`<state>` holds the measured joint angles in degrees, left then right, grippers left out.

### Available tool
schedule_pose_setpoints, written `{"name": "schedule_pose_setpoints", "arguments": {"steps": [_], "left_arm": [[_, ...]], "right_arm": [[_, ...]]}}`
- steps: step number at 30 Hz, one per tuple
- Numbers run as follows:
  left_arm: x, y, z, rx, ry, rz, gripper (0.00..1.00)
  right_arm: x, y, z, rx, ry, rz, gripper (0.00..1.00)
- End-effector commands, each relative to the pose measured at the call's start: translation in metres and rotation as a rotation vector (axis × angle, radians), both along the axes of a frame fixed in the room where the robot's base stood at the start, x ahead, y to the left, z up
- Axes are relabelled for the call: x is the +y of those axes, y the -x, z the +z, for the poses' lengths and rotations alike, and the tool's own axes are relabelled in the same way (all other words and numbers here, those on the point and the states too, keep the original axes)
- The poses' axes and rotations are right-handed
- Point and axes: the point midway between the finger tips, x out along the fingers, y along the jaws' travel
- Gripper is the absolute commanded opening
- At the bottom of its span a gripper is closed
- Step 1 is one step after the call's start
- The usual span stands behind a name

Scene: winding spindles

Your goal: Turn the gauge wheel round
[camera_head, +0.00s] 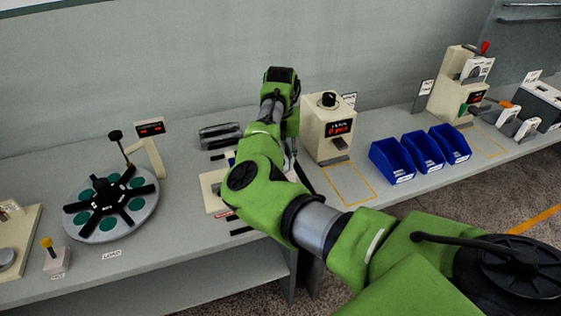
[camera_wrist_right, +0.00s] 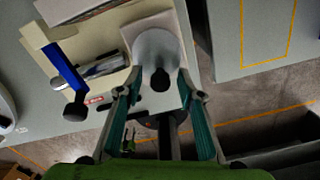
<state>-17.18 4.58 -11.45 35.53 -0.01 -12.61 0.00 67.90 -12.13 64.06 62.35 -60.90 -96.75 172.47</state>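In the right wrist view a light grey round part (camera_wrist_right: 158,48), which may be the gauge wheel, lies beyond my right gripper (camera_wrist_right: 160,95). A dark knob (camera_wrist_right: 160,79) sits at its near edge, between the two fingers in the picture. The fingers are apart and no grip on the knob shows. I cannot tell how far the fingertips are from it. In the head view my right arm covers this place and most of the cream base plate (camera_head: 211,190). My left gripper is in neither view.
A round plate (camera_head: 146,207) with black arms and teal pads stands at the left. A cream box with a dial (camera_head: 327,128) stands right of my arm. Blue bins (camera_head: 391,162) stand further right. In the wrist view a blue bar (camera_wrist_right: 62,66) and a metal cylinder (camera_wrist_right: 101,67) lie nearby.

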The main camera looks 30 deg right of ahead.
Motion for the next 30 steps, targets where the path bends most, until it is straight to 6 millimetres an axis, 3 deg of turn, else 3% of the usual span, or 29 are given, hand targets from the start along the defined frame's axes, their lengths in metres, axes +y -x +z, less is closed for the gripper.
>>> {"name": "schedule_pose_setpoints", "arguments": {"steps": [11,24,30], "left_arm": [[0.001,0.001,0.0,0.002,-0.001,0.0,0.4],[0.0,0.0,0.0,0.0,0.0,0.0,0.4],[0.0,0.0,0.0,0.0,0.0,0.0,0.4]], "right_arm": [[0.001,0.001,0.006,0.004,-0.003,0.001,0.34],[0.001,0.0,0.092,0.002,-0.003,0.0,0.34],[0.0,0.001,0.114,0.002,-0.002,0.0,0.34]]}}
